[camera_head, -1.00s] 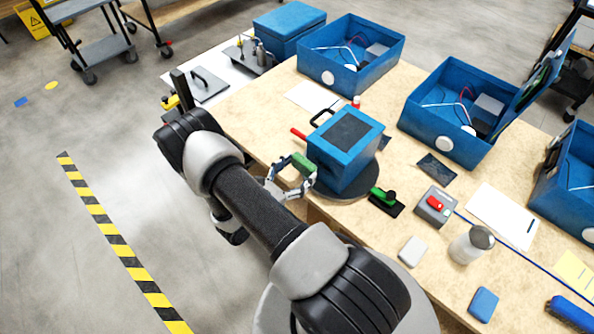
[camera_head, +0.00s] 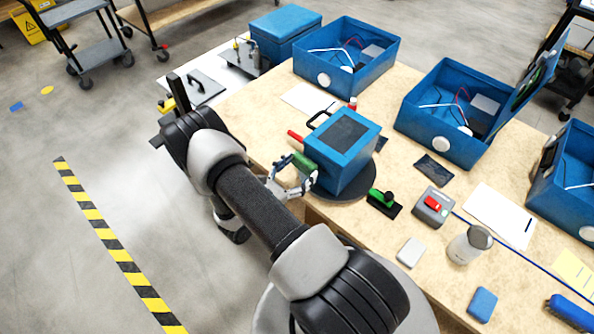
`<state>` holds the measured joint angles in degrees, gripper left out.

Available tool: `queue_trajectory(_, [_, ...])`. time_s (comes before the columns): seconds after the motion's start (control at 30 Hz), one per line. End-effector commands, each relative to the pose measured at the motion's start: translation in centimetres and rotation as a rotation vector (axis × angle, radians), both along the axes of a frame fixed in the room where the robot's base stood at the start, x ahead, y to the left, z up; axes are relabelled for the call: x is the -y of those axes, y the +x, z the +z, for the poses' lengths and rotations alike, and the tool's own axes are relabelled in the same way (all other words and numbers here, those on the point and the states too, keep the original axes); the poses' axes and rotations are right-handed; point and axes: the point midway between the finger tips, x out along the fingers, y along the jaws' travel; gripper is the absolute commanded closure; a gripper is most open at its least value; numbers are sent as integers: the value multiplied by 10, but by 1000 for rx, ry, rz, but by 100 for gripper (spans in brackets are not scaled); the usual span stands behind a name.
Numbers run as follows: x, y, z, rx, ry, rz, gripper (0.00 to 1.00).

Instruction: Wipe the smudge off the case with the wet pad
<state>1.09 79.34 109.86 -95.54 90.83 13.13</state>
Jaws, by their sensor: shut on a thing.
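The blue case (camera_head: 345,168) with a dark top panel and a handle stands on a round dark turntable (camera_head: 358,188) near the table's front edge. My gripper (camera_head: 300,172) is at the case's left side, shut on a green pad (camera_head: 304,163). The pad is against or very close to the case's left face; I cannot tell whether it touches. That face is mostly hidden by the gripper and pad, and no smudge can be made out.
Open blue cases (camera_head: 440,147) line the back. A red-handled tool (camera_head: 295,136) lies behind the gripper.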

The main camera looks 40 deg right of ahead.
Motion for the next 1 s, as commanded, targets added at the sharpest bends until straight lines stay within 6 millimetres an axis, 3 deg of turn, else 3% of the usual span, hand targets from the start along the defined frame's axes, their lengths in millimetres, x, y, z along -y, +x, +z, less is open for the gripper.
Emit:
queue_trajectory(0.23, [2, -4, 0, -2, 0, -1, 46])
queue_trajectory(1.0, [6, -56, 1, -3, -1, -1, 46])
